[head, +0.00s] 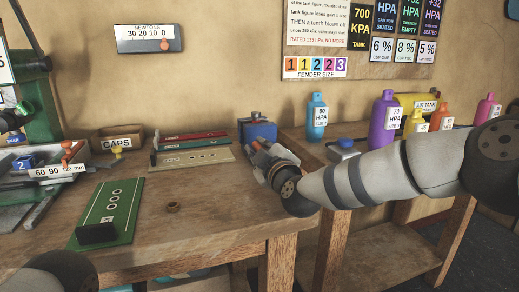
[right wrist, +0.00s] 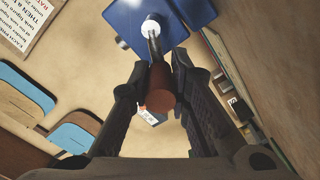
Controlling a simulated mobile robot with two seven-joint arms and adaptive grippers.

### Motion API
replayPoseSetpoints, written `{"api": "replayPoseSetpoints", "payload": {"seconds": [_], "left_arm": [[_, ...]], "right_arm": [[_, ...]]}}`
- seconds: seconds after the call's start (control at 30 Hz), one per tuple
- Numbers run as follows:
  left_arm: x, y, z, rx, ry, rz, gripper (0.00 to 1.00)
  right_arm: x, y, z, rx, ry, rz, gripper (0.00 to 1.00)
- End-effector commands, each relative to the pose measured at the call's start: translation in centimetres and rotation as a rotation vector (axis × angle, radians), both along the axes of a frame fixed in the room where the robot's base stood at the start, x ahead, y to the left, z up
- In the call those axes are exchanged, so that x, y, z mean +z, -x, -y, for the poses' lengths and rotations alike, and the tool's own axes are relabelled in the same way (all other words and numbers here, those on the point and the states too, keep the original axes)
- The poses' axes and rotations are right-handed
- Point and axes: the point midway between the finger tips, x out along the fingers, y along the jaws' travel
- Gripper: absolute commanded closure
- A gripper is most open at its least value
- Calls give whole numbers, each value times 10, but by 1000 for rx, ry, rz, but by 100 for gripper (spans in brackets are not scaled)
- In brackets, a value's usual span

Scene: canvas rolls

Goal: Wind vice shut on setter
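The blue vice (head: 260,133) stands at the right end of the workbench, partly hidden by my right gripper (head: 261,158). In the right wrist view the blue vice body (right wrist: 190,12) lies beyond the fingers, with a pale round screw end and a steel bar. A red-brown handle knob (right wrist: 160,98) sits between the fingers of my right gripper (right wrist: 159,68), which press close on both sides. I cannot make out a setter in the vice jaws. My left gripper is not in view; only a dark part of my arm shows at the lower left.
A green board (head: 117,205) with a black block lies at the front left, near a small brown ring (head: 173,207). Red, green and tan setters or rails (head: 192,155) lie behind. A CAPS box (head: 116,140) stands at the back. Coloured bottles (head: 384,122) stand on the right table.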

Motion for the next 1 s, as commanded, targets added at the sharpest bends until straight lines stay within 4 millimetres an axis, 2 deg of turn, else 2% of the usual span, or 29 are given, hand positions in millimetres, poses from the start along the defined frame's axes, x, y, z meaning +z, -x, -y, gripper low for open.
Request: {"api": "replayPoseSetpoints", "payload": {"seconds": [0.23,0.43,1.0], "left_arm": [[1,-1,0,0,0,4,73],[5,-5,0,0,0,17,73],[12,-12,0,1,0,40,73]], "right_arm": [[2,0,1,-1,-21,-5,100],[7,-1,3,-2,-111,-31,100],[19,-6,18,-3,-604,-193,100]]}}
